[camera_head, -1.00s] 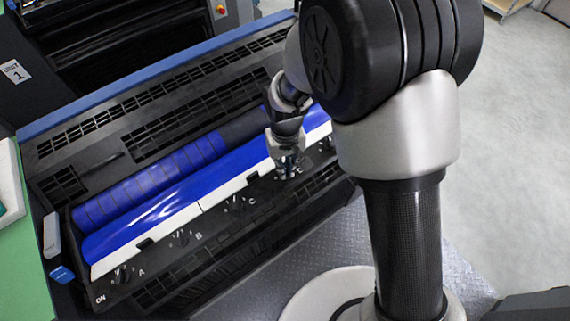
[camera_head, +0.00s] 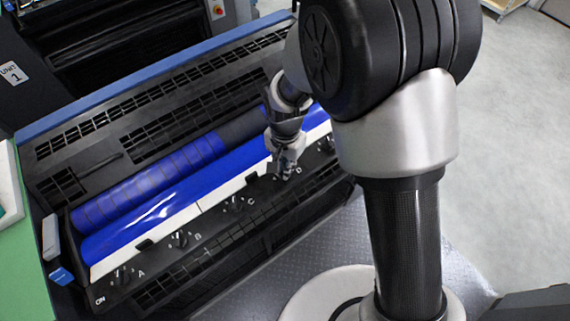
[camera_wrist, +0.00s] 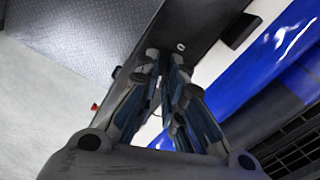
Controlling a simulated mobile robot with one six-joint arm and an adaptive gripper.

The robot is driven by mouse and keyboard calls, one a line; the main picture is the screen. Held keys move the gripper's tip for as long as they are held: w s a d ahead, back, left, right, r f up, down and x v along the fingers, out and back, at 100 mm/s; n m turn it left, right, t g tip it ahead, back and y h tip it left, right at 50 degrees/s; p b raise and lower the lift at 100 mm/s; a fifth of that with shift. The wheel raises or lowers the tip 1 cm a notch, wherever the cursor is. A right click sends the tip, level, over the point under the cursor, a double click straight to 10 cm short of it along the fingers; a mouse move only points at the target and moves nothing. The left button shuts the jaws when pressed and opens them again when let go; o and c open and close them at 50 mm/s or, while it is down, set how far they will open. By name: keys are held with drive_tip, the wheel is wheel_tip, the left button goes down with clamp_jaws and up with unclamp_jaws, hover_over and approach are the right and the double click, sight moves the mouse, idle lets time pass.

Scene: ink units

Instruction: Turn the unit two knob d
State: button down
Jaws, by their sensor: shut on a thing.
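The ink unit's black front panel (camera_head: 213,228) carries a row of small dark knobs with printed letters. Knob A (camera_head: 123,274), knob B (camera_head: 180,239) and knob C (camera_head: 235,204) show clearly. My gripper (camera_head: 285,174) is down on the panel beside the letter D, shut on knob D, which its fingers hide almost fully. In the wrist view my gripper's fingers (camera_wrist: 166,62) are close together at the panel, and the knob between them cannot be made out.
A blue ink roller (camera_head: 150,185) and a glossy blue ink strip (camera_head: 165,205) lie behind the knobs. A slotted black cover (camera_head: 165,110) stands beyond. A grey patterned metal step (camera_head: 250,275) is in front. Unit 1 (camera_head: 15,75) stands at the upper left.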

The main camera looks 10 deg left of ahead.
drive_tip(key=shift+m, duration=0.6)
drive_tip(key=c, duration=1.7)
unclamp_jaws()
wheel_tip(320, 180, up, 12)
drive_tip(key=shift+d, duration=0.1)
